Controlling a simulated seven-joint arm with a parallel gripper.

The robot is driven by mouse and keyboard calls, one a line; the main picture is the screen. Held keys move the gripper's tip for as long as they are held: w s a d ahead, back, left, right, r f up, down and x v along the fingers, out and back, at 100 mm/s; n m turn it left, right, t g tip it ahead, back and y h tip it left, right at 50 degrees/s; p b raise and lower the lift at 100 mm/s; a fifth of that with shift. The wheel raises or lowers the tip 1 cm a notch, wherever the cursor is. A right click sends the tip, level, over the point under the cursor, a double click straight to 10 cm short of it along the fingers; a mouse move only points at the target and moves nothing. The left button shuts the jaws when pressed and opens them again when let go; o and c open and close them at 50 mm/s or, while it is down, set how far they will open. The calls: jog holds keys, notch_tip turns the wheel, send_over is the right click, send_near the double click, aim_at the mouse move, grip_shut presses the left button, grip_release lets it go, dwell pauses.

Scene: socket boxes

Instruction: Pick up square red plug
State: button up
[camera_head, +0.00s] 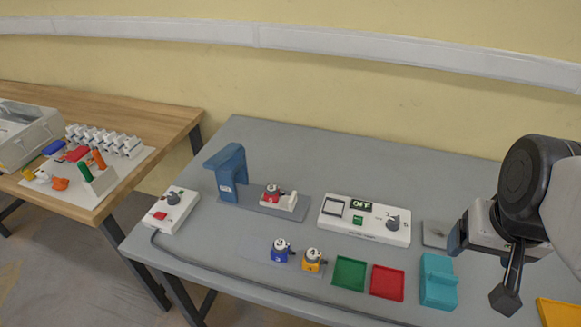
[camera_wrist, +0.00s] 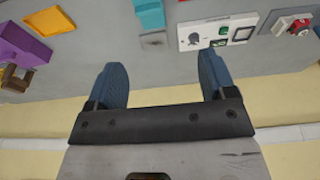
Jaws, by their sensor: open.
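In the wrist view the red plug (camera_wrist: 291,24) is at the upper right corner, partly seen. My gripper (camera_wrist: 160,68) is open and empty, its two blue fingers wide apart above the grey table. In the head view my gripper hangs at the right side, far to the right of the red plug.
A blue stand (camera_head: 229,172) rises left of the plug. A white switch box (camera_head: 382,231) lies between plug and gripper.

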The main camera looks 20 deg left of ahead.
jog(key=w+a+n, duration=0.6)
jog(key=w+a, duration=0.2)
jog(key=w, duration=0.3)
jog(key=n+g, duration=0.3)
jog(key=n, duration=1.1)
send_over(272, 187)
jog(key=f, duration=1.8)
jog(key=shift+d+f, duration=0.25)
jog(key=shift+d, duration=0.05)
jog(key=shift+a+f, duration=0.15)
jog(key=shift+a, duration=0.1)
jog(key=shift+f, duration=0.1)
jog(key=shift+f, duration=1.15)
jog(key=shift+f, duration=0.15)
